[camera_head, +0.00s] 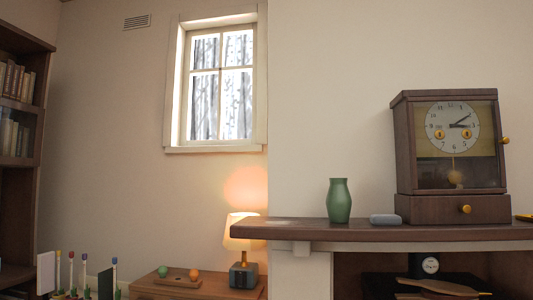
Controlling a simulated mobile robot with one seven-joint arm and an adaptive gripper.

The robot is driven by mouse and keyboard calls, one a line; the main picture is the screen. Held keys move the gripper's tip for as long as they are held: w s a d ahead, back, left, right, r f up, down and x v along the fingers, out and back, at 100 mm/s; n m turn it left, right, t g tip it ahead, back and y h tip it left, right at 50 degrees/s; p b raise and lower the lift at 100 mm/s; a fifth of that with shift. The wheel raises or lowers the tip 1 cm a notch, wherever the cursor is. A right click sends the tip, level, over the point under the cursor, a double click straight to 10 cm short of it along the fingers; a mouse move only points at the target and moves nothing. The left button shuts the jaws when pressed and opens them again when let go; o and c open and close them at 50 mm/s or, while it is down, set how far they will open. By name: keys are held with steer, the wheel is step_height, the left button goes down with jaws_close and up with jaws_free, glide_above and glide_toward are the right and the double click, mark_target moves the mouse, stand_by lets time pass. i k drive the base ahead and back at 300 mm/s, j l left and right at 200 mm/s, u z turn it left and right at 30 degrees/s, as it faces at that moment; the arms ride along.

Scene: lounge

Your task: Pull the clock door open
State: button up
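The clock (404,150) is a brown wooden case standing upright on the mantel shelf at the right. Its front is a glazed door (457,188) over a white dial (452,127) and a pendulum (455,177). The door looks shut. A small brass knob (505,141) sits at the door's right edge. A drawer (432,210) with a round brass knob (466,209) is below the door. My gripper is not in view.
A green vase (340,201) and a grey-blue rounded object (385,220) stand left of the clock on the mantel shelf (290,230). A yellow item (524,217) lies at its right. A lit lamp (243,232) stands on a low wooden table (218,288). A bookcase (38,110) is at the far left.

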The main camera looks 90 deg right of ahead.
mark_target(502, 141)
steer(key=z, duration=1.55)
